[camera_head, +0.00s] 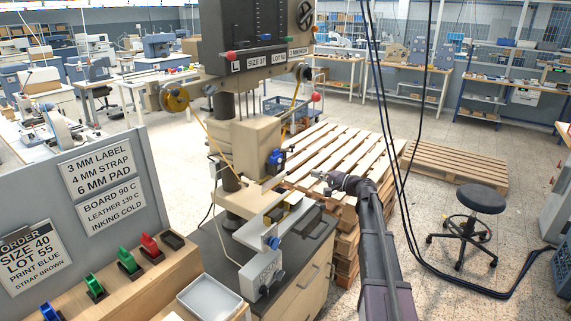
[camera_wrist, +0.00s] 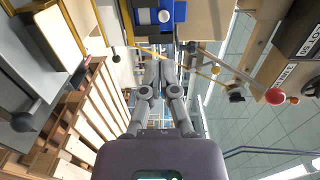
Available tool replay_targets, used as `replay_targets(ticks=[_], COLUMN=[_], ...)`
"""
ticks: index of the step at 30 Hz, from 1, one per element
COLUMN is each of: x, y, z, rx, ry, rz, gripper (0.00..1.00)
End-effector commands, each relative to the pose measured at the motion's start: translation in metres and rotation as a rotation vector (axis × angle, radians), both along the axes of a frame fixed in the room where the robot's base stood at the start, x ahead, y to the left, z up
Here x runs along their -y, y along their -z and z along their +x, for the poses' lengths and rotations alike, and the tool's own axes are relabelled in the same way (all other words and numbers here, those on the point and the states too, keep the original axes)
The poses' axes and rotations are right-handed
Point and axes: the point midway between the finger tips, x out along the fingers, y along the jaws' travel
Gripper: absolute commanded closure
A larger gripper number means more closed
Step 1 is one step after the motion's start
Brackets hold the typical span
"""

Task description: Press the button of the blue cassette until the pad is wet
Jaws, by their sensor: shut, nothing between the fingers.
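The blue cassette (camera_head: 275,162) is mounted on the front of the stamping press (camera_head: 256,135), above the grey fixture. In the wrist view the blue cassette (camera_wrist: 148,17) is at the top edge, with a round white button (camera_wrist: 165,16) on its face. My gripper (camera_head: 320,175) is to the right of the cassette in the head view, apart from it and a little lower. In the wrist view my gripper (camera_wrist: 161,62) is shut and empty, with its fingertips below the cassette. I cannot make out the pad or whether it is wet.
A grey fixture (camera_head: 262,236) sits on the cabinet below the press. A lever with a red knob (camera_wrist: 293,100) is right in the wrist view. Stacked pallets (camera_head: 345,150) stand behind my arm. A rack at left holds green, red and blue pieces beside an order sign (camera_head: 34,256).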

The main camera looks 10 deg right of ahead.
Motion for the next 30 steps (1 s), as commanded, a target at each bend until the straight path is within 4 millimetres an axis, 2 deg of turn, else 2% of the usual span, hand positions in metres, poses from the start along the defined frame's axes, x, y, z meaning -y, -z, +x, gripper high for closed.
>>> replay_targets(ticks=[4,17,23,30], x=[0.005,0.003,-0.005,-0.026], y=[-0.003,-0.003,-0.003,-0.003], z=[0.003,0.004,0.013,0.035], rx=[0.006,0.006,0.006,0.006], ry=[0.009,0.008,0.007,0.006], rz=[0.018,0.017,0.017,0.017], gripper=[1.00,1.00,1.00,1.00])
